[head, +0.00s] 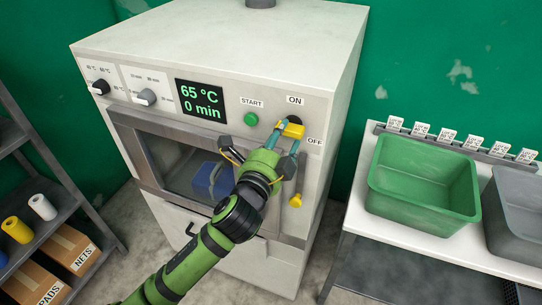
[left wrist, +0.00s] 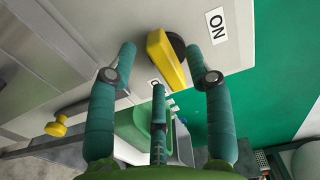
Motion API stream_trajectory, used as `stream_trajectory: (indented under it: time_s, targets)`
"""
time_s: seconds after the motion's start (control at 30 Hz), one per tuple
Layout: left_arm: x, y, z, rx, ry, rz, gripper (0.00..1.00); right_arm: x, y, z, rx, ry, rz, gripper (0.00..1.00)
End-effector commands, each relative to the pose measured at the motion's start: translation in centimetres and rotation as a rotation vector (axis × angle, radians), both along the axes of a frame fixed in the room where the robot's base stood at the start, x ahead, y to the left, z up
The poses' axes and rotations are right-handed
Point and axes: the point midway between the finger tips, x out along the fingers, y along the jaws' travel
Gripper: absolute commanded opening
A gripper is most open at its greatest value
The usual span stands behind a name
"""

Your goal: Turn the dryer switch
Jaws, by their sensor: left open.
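The dryer (head: 230,50) is a large white cabinet with a control panel on its front. Its switch (head: 293,129) has a yellow handle on a dark round base, below the ON label and up-left of the OFF label. In the left wrist view the yellow handle (left wrist: 165,62) lies between my fingertips, with ON to its right. My left gripper (head: 284,141) is open at the switch; its fingers (left wrist: 160,58) stand on both sides of the handle. I cannot tell whether they touch it. The fingers partly cover the switch in the head view. My right gripper is not in view.
A green START button (head: 251,119) and a display (head: 201,101) reading 65 °C, 0 min are left of the switch. A yellow knob (head: 296,200) sits below. A green tub (head: 424,185) stands on the right table. A shelf (head: 50,238) is at left.

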Motion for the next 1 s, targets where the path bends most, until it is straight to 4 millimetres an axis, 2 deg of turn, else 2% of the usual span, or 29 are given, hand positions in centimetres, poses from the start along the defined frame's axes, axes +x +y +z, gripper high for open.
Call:
stream_trajectory:
  time_s: [0.2,0.43,0.6,1.0]
  targets:
    - [-4.6,1.5,-0.1,0.000,0.002,-0.002,0.52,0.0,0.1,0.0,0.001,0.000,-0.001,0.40]
    - [-8.3,2.7,-0.1,-0.001,0.001,-0.001,0.52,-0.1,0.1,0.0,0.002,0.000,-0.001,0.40]
    - [-9.4,3.1,0.0,-0.001,0.001,-0.001,0.52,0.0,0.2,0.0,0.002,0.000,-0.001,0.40]
    - [-9.5,3.1,0.0,-0.001,0.000,0.000,0.52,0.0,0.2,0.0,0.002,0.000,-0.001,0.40]
